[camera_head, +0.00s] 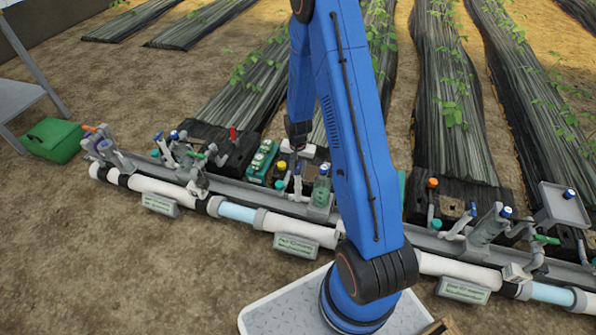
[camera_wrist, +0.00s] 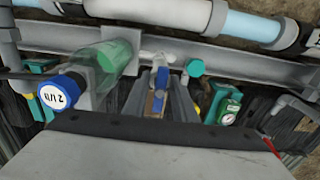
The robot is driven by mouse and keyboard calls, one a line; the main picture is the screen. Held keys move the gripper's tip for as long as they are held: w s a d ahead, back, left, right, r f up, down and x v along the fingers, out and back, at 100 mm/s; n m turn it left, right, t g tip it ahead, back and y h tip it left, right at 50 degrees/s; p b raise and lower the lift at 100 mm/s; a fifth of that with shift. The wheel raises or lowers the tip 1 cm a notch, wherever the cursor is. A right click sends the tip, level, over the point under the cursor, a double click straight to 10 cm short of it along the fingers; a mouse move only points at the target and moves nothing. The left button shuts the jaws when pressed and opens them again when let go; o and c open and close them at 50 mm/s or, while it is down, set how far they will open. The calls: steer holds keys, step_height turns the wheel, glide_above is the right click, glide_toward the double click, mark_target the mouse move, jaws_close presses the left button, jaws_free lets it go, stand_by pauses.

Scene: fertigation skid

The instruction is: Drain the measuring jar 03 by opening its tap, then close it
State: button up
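A clear jar with green liquid and a blue cap (camera_head: 321,191) stands upright on the grey rail, just right of my gripper (camera_head: 297,145) in the head view. The jar (camera_wrist: 112,62) also shows large at the left of the wrist view, its marked blue cap toward the camera. I cannot read a jar number. A blue tap handle (camera_wrist: 161,78) is beside the jar. My gripper (camera_wrist: 158,100) reaches toward it; two grey fingers seem to stand apart on either side of the handle. Whether they touch it is unclear. My arm partly covers this area in the head view.
A white pipe (camera_head: 160,186) runs along the front of the rail, with green label signs (camera_head: 295,245). A green pump unit with a gauge (camera_wrist: 227,108) stands near the tap. Another jar station (camera_head: 490,225) is at the right. A green box (camera_head: 51,139) sits left.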

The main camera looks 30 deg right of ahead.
steer(key=o, duration=0.8)
steer(key=shift+f, duration=0.25)
steer(key=shift+r, duration=4)
steer(key=shift+r, duration=0.1)
